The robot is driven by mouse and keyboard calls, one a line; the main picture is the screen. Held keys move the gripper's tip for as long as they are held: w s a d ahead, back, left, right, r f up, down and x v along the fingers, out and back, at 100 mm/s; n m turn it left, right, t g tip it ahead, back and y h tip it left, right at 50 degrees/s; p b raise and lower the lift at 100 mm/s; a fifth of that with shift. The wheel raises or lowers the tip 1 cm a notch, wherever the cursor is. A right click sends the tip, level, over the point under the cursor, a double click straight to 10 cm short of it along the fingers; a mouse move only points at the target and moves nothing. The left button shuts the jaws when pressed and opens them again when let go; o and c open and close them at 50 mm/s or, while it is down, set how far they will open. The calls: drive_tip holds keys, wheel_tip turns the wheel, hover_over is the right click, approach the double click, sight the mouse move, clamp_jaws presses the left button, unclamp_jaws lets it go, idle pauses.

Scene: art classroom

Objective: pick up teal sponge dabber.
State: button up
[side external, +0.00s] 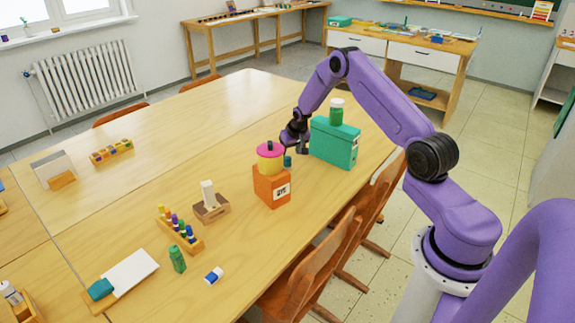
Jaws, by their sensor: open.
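A small teal object (288,161), which looks like the sponge dabber, shows just behind the orange box, close below my gripper. Its lower part is hidden by the box, and its shape is too small to tell fully. My gripper (296,148) is open, low over the table between the orange box and the large teal box. I cannot tell from this view whether the fingers are around the teal object or only beside it.
The orange box (273,188) carries a yellow pot with a pink lid (270,151). The large teal box (334,143) carries a green bottle (336,113). A wooden holder (211,208) and a paint rack (180,231) stand nearer the front.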

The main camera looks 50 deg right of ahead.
sight(289, 159)
drive_tip(key=shift+x, duration=2.7)
drive_tip(key=shift+s, duration=0.1)
drive_tip(key=shift+a, duration=0.1)
drive_tip(key=c, duration=1.1)
